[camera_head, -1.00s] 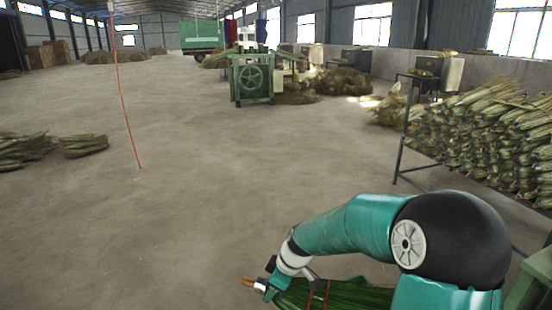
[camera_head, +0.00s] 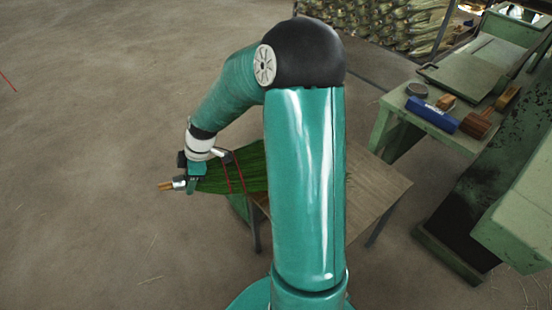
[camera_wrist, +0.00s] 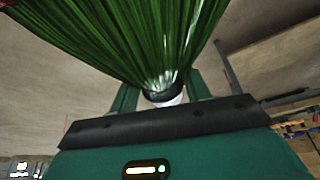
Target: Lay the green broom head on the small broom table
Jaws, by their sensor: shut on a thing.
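The green broom head (camera_head: 222,173) is a fan of green bristles with two red bands and a narrow bound end. My gripper (camera_head: 192,181) is shut on its narrow end, at the left. The bristles spread right and pass behind my arm, over the left part of a small wooden table (camera_head: 378,195). I cannot tell whether they touch the top. In the wrist view, the green broom head (camera_wrist: 125,35) fans away from my gripper (camera_wrist: 163,97), with its pale neck between the fingers. My arm hides much of the table.
A green workbench (camera_head: 395,110) at right holds a blue block (camera_head: 432,114), a brown brush-like block (camera_head: 478,124) and small items. A green machine (camera_head: 500,170) stands close to the table's right. Stacked bundles (camera_head: 395,18) lie behind. The floor at left is clear.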

